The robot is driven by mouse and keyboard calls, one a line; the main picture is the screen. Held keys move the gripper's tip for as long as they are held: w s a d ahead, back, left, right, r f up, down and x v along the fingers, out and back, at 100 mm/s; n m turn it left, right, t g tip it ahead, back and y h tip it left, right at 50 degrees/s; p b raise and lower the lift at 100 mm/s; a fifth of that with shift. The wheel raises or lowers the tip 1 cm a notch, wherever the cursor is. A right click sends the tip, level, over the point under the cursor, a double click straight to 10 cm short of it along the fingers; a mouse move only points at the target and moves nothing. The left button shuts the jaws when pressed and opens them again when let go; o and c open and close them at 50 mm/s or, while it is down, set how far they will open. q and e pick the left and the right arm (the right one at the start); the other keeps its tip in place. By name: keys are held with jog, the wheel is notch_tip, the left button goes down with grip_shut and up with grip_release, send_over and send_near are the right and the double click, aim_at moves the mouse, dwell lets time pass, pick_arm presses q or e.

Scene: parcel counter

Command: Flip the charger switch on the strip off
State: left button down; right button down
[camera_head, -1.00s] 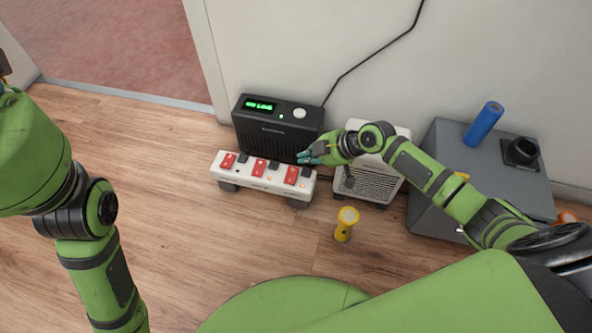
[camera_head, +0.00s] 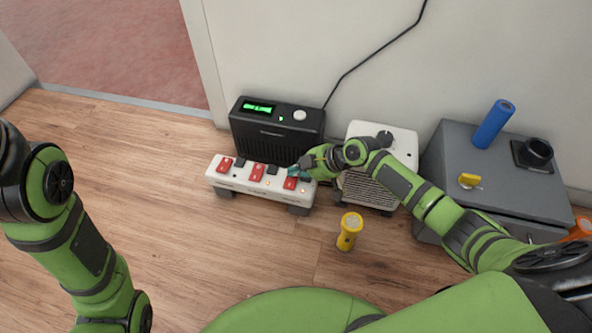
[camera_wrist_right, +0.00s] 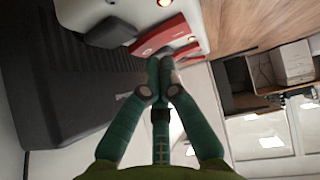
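The white power strip (camera_head: 233,184) stands in front of a black box on the floor. It carries red rocker switches, a left one (camera_head: 224,164), a middle one (camera_head: 257,172) and a right one (camera_head: 290,183), with dark plugs or blocks between them. Small orange lights glow near some switches. I cannot read which is the charger's. My right gripper (camera_head: 296,172) is at the strip's right end, by the right red switch. In the wrist view its fingertips (camera_wrist_right: 160,66) are together and empty, close to a red switch (camera_wrist_right: 160,36); contact is unclear. My left gripper is out of view.
The black box (camera_head: 268,132) with a green display stands behind the strip. A white heater-like unit (camera_head: 378,190) is right of it. A yellow flashlight (camera_head: 349,231) stands in front. A grey cabinet (camera_head: 500,195) holds a blue cylinder (camera_head: 493,124). Floor at left is clear.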

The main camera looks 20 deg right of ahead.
jog(key=shift+w+d+f+b, duration=0.15)
jog(key=shift+w+f+b, duration=0.05)
jog(key=shift+f+b, duration=0.4)
jog(key=shift+w+d+m+g, duration=0.2)
jog(key=shift+m+g, duration=0.1)
jog(key=shift+g, duration=0.1)
jog(key=shift+d, duration=0.1)
jog(key=shift+s, duration=0.15)
jog(key=shift+s+r+p, duration=0.1)
jog(key=shift+s+p, duration=0.2)
jog(key=shift+p, duration=0.15)
jog(key=shift+s+a+y+p, duration=0.3)
jog(key=shift+s+a, duration=0.1)
jog(key=shift+a, duration=0.25)
